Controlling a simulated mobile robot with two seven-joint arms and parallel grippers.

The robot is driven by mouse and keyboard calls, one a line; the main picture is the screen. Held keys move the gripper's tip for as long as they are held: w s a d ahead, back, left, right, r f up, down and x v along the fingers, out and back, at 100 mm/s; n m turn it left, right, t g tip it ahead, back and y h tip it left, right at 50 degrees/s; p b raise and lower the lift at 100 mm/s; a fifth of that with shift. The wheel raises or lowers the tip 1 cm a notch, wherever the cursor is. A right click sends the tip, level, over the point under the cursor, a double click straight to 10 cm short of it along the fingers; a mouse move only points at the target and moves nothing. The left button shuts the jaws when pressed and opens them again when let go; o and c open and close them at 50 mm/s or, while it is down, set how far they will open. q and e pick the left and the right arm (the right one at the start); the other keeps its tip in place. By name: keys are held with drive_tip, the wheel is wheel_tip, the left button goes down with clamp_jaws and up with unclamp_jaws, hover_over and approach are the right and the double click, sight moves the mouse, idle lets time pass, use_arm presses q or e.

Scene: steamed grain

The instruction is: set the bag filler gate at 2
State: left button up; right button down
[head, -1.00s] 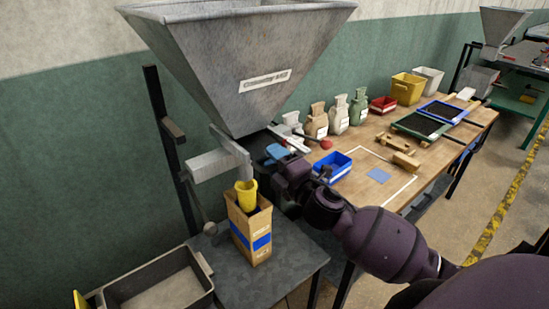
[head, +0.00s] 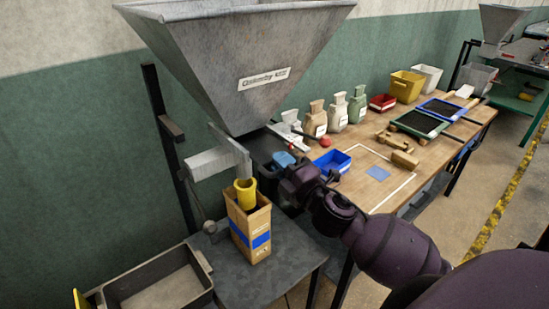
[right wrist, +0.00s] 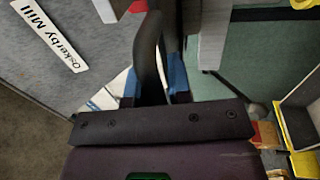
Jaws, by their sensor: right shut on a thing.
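The bag filler is a grey hopper (head: 235,60) labelled Oskerby Mill, with a pale spout block (head: 222,160) below it. My right gripper (head: 284,160) is just right of the hopper's outlet, its blue parts showing. In the right wrist view the right gripper (right wrist: 153,85) is shut on a dark curved bar (right wrist: 148,50), which looks like the gate handle. The gate's scale and its numbers cannot be read. A paper bag (head: 250,230) with a blue band stands upright under the filler, a yellow tube (head: 245,192) at its mouth. My left gripper is not in view.
A grey bin (head: 160,285) stands at the lower left beside the dark stand (head: 275,275). The wooden table (head: 435,170) at right holds a blue tray (head: 332,163), several small sacks, a red tray (head: 382,102) and sieves. A dark post (head: 165,120) stands at left.

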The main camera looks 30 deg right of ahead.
drive_tip(key=shift+s+r, duration=0.2)
drive_tip(key=shift+s, duration=0.35)
drive_tip(key=c, duration=1.1)
unclamp_jaws()
drive_tip(key=shift+f, duration=0.1)
drive_tip(key=shift+d, duration=0.1)
